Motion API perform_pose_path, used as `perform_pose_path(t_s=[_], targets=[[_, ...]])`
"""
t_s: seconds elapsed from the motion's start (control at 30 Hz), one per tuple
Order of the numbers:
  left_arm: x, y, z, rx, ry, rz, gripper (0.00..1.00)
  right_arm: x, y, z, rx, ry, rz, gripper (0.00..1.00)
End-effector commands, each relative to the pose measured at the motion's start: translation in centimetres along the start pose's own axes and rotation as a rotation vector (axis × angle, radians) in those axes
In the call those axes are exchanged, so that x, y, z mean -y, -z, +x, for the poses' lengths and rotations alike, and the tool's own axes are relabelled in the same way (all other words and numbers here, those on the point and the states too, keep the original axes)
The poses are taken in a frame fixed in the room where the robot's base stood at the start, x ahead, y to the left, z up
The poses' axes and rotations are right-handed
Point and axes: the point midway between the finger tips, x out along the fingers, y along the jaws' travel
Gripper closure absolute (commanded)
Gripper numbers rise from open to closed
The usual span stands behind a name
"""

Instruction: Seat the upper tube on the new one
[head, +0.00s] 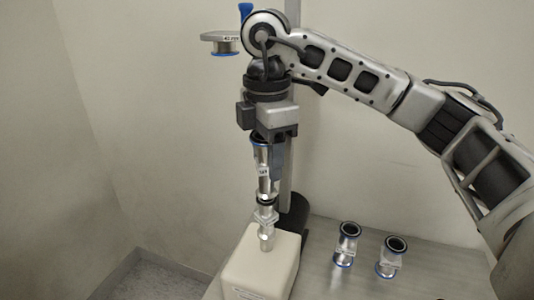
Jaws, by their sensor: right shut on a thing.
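My right gripper (268,150) points down and is shut on a metal tube (262,170) with a blue rim at its top and a small label. The tube stands nearly upright over a narrower metal fitting (266,218) on a cream-coloured block (262,262). A dark ring lies between tube and fitting; whether they touch or are seated, I cannot tell. Above left, a metal piece with a blue lower ring (226,48) and a blue knob (245,10) is partly hidden by my right wrist. I cannot tell which piece is the upper tube. My left gripper is not in view.
Two short metal tubes with dark rims, a left one (346,244) and a right one (391,257), stand on the grey table (430,275). A grey post (292,180) with a black base (294,212) rises behind the block. Walls close off the back and left.

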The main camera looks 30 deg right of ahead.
Motion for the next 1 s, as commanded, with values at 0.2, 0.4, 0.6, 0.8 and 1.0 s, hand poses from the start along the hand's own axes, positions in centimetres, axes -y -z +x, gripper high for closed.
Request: perform_pose_path(t_s=[0.2,0.4,0.6,0.8,1.0], targets=[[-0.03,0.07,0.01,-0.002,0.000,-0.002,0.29,-0.02,0.01,-0.07,-0.001,-0.002,0.000,0.77],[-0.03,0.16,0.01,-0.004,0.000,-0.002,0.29,-0.02,0.01,0.00,-0.001,-0.002,0.000,0.77],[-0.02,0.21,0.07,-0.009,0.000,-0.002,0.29,-0.02,0.01,0.24,-0.001,-0.002,0.000,0.77],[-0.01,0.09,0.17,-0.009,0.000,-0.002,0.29,-0.02,0.01,0.49,-0.001,-0.002,0.000,0.77],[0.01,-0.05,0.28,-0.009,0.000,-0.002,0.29,-0.02,0.00,0.73,-0.001,-0.002,0.000,0.77]])
